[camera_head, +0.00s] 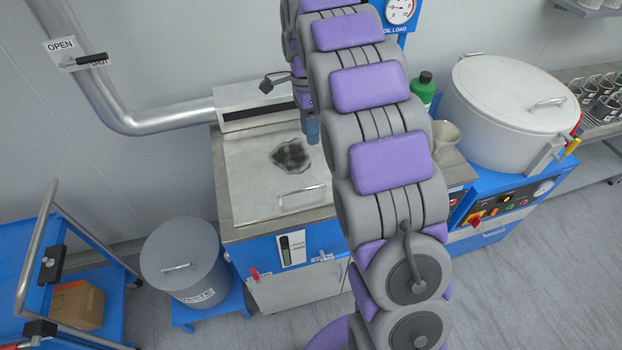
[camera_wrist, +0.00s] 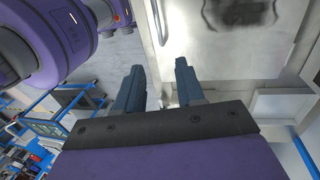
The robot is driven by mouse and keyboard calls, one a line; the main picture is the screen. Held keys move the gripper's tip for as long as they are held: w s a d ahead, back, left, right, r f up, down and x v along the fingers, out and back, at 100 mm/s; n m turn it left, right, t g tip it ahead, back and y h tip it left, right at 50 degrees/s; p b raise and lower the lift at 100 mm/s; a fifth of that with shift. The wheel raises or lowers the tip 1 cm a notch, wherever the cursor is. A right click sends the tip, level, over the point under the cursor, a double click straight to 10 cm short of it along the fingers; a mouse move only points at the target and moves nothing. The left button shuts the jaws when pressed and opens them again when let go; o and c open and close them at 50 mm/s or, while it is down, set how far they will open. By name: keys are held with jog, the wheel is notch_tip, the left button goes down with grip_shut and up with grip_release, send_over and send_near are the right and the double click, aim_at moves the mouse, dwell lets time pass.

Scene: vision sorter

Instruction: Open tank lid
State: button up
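The square tank's flat metal lid (camera_head: 255,165) lies closed, with a dark stain and a bar handle (camera_head: 302,194) near its front edge. In the wrist view part of a pale metal surface (camera_wrist: 270,62) with the dark stain fills the upper right, and a thin bar (camera_wrist: 161,22) stands at its left edge. My gripper (camera_wrist: 163,75) is open, its two blue fingers apart with nothing held between them. In the head view a blue finger of my gripper (camera_head: 312,128) shows above the lid's back right part; my arm hides the rest.
A large round tank (camera_head: 510,95) with a closed lid stands at the right on a blue base. A grey lidded bin (camera_head: 185,262) stands front left of the square tank. A blue cart (camera_head: 105,290) carries a cardboard box (camera_head: 75,305). A thick pipe (camera_head: 120,110) runs along the back left.

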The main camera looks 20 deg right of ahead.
notch_tip(320, 180, down, 10)
jog(key=s+a+b, duration=0.2)
jog(key=b, duration=0.1)
send_over(310, 195)
jog(key=f, duration=0.5)
jog(key=shift+w+d+f, duration=0.1)
jog(key=shift+d+f, duration=0.05)
jog(key=shift+d, duration=0.2)
jog(key=shift+a+f, duration=0.15)
jog(key=shift+a, duration=0.65)
jog(key=shift+d, duration=0.55)
jog(key=c, duration=0.6)
grip_shut()
jog(key=shift+a, duration=0.1)
